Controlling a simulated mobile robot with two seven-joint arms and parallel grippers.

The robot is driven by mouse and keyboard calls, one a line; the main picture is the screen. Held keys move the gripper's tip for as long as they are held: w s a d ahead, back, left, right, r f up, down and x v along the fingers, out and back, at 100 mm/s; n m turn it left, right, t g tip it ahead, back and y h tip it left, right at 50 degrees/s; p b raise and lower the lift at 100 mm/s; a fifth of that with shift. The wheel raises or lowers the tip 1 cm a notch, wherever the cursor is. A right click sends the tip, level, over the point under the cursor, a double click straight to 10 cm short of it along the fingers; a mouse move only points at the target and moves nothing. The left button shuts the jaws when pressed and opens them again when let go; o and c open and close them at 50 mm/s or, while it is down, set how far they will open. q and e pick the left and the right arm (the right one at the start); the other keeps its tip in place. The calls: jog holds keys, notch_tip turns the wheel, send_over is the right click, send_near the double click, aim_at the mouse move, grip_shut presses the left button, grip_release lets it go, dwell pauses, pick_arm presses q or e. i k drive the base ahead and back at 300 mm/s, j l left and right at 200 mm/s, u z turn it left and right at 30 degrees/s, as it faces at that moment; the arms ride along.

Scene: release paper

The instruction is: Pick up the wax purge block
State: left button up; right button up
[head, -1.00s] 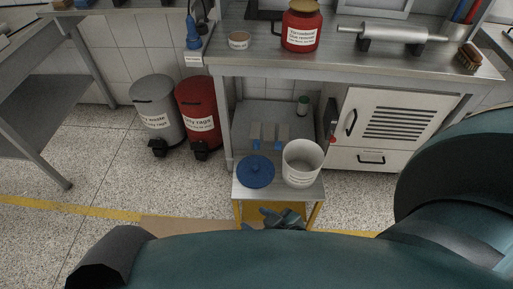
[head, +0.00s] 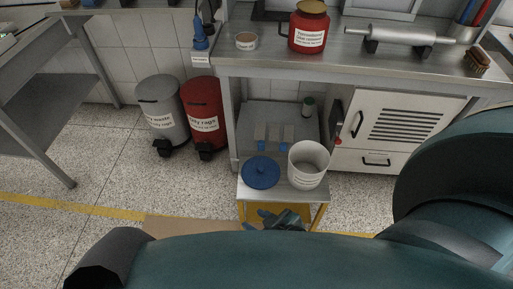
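I cannot make out a wax purge block for certain in the head view. A white bucket (head: 308,166) and a blue lid (head: 261,172) sit on the small cart below. The bucket's inside looks empty from here. My teal and black arm parts fill the bottom and right of the view. I see no fingertips of either gripper, and nothing held.
The steel bench (head: 290,70) carries a red labelled container (head: 309,30), a metal roller (head: 405,36) and a brush (head: 477,62). Grey (head: 160,110) and red (head: 203,115) pedal bins stand left of it. Dark gloves (head: 281,219) lie low on the cart. Open floor lies left.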

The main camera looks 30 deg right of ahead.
aim_at(261, 143)
jog(key=i+j+u, duration=0.7)
jog(key=i+j+z, duration=0.3)
jog(key=i, duration=0.2)
jog(key=i+j+z, duration=0.25)
jog(key=i+j, duration=0.15)
jog(key=i+z, duration=0.15)
jog(key=z, duration=0.25)
jog(key=i+z, duration=0.15)
jog(key=z, duration=0.3)
jog(key=i+z, duration=0.15)
jog(key=z, duration=0.25)
jog(key=i+j+z, duration=0.1)
jog(key=z, duration=0.3)
jog(key=i+z, duration=0.15)
jog(key=z, duration=0.25)
jog(key=i+z, duration=0.1)
jog(key=z, duration=0.3)
jog(key=i+j+z, duration=0.1)
jog(key=z, duration=0.3)
jog(key=i+j+z, duration=0.1)
jog(key=z, duration=0.3)
jog(key=j, duration=0.1)
